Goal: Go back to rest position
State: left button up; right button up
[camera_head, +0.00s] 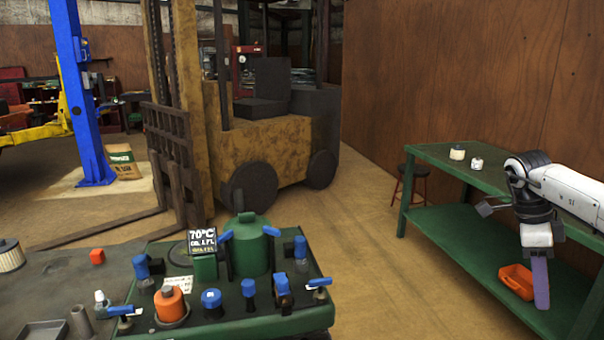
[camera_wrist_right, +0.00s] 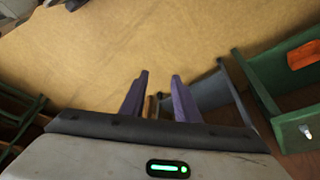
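My right gripper (camera_head: 541,302) hangs downward on the right side of the head view, in front of the green two-level bench (camera_head: 447,229). Its purple fingers overlap from that side. In the right wrist view, the two purple fingers (camera_wrist_right: 160,76) stand apart, with a gap and nothing held between them. The brown floor lies beyond the fingertips. My left gripper is outside the view.
An orange tray (camera_head: 516,281) lies on the bench's lower shelf. Two small containers (camera_head: 457,152) stand on top. A yellow forklift (camera_head: 262,148) stands behind. Open floor (camera_head: 365,245) lies between the benches.

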jog(key=s+a+f+t+y, duration=0.15)
jog(key=a+f+y, duration=0.65)
jog(key=a+f, duration=1.35)
jog(key=s+a+m+t+y, duration=0.2)
jog(key=s+a+m+y, duration=0.15)
jog(key=a, duration=0.55)
jog(key=s+a+m+t+y, duration=0.2)
jog(key=a+m+y, duration=0.3)
jog(key=a, duration=0.4)
jog(key=s+d+f+m+t+h, duration=0.2)
jog(key=s+d+f+m+h, duration=0.4)
jog(key=s+d+m, duration=0.75)
jog(key=s+d+f+m+t+h, duration=0.3)
jog(key=s+d+f+m+h, duration=0.45)
jog(key=m, duration=1.05)
jog(key=a+r+m+y, duration=0.1)
jog(key=a+m, duration=0.3)
jog(key=a, duration=0.7)
jog(key=shift+w+a+m+y, duration=0.25)
jog(key=shift+a+m+y, duration=0.15)
jog(key=shift+y, duration=0.4)
